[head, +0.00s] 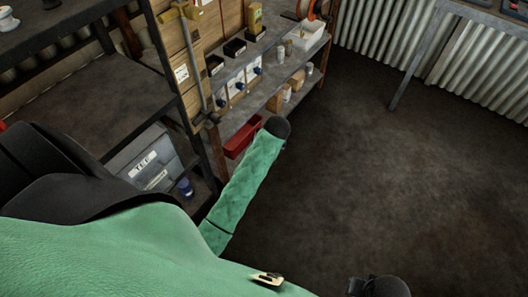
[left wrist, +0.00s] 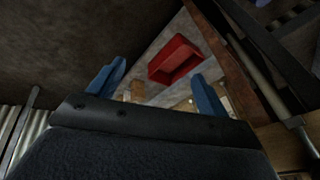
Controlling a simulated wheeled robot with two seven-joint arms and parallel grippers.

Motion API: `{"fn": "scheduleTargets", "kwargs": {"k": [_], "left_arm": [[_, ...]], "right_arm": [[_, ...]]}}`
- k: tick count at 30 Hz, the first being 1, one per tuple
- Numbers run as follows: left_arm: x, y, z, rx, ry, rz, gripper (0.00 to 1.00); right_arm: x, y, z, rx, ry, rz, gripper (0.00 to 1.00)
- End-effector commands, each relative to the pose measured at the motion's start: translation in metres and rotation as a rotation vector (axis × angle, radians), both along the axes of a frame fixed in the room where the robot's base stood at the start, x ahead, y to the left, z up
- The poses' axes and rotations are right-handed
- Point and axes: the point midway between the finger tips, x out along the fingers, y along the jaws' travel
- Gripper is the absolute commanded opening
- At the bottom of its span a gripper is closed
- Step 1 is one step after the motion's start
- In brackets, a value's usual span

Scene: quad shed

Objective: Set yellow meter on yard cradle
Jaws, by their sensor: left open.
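A yellowish upright block (head: 255,17), perhaps the yellow meter, stands on the upper shelf board at the back. Small black holders (head: 235,47) sit on the same board; I cannot tell whether one is the yard cradle. My left arm reaches toward the shelving, and its dark end hides the fingers in the head view. In the left wrist view my left gripper (left wrist: 158,74) has its two blue fingers spread, with nothing between them. A red bin (left wrist: 174,60) lies beyond the fingers.
The red bin also shows on the lower shelf (head: 242,137), close to my left arm's end. White boxes with blue knobs (head: 238,83) stand above it. A grey bin (head: 147,160) sits in the left rack. The floor (head: 400,165) to the right is clear.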

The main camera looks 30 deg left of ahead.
Motion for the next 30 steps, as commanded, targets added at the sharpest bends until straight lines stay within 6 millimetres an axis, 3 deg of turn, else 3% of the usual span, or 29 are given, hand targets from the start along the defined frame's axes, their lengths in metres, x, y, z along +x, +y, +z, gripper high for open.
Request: {"fn": "scheduleTargets", "kwargs": {"k": [1,8,18,24,30], "left_arm": [[-0.022,-0.011,-0.007,-0.014,0.014,-0.037,0.78],[-0.113,-0.065,-0.025,-0.094,0.067,-0.219,0.78],[-0.246,-0.141,-0.016,-0.244,0.122,-0.463,0.78],[-0.291,-0.166,-0.004,-0.304,0.132,-0.543,0.78],[-0.301,-0.172,0.000,-0.321,0.133,-0.565,0.78]], "right_arm": [[0.000,0.000,0.000,0.000,0.000,0.000,0.36],[0.000,0.000,0.000,0.000,0.000,0.000,0.36],[0.000,0.000,0.000,0.000,0.000,0.000,0.36],[0.000,0.000,0.000,0.000,0.000,0.000,0.36],[0.000,0.000,0.000,0.000,0.000,0.000,0.36]]}}
